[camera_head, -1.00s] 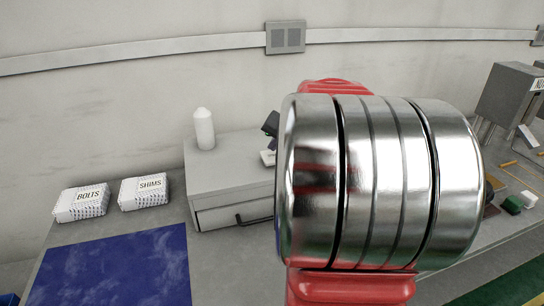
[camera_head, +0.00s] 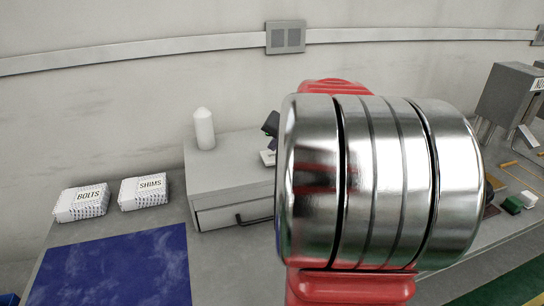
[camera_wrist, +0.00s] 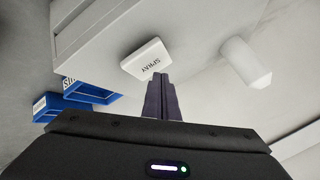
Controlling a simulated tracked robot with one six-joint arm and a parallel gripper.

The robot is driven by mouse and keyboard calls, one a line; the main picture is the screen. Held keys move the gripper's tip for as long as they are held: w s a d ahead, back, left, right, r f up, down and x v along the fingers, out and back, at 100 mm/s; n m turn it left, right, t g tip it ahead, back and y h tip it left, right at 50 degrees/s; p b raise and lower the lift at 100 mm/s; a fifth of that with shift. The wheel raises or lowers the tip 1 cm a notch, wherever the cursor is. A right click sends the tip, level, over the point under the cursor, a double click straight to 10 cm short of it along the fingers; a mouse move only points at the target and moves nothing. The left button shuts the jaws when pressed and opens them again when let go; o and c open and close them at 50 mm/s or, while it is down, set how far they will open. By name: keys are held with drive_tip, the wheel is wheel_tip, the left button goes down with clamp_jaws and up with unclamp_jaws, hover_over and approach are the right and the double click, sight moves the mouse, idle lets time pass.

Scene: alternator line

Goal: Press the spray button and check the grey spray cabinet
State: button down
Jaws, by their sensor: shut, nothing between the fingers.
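The grey spray cabinet (camera_head: 212,180) stands on the bench by the wall, its front panel with a dark handle shut. In the wrist view part of a pale box (camera_wrist: 92,32), probably the cabinet, shows at upper left. The white plate marked SPRAY (camera_wrist: 143,52) lies just beyond my fingertips; a bit of it shows in the head view (camera_head: 267,158). My gripper (camera_wrist: 161,76) is shut and empty, its tips close to the plate; contact cannot be told. In the head view my silver and red arm hides most of the gripper and the cabinet's right side.
A white bottle (camera_head: 204,130) stands at the cabinet's rear left. White packs marked BOLTS (camera_head: 81,204) and SHIMS (camera_head: 144,192) sit left of it. A blue mat (camera_head: 120,268) lies in front. Small blocks (camera_head: 512,205) and a grey machine (camera_head: 508,95) are at right.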

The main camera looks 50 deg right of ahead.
sight(275, 158)
drive_tip(key=shift+s+f, duration=0.1)
drive_tip(key=shift+f, duration=1.1)
idle(1.7)
drive_tip(key=shift+r, duration=1.25)
drive_tip(key=shift+r, duration=2.5)
drive_tip(key=shift+a, duration=0.1)
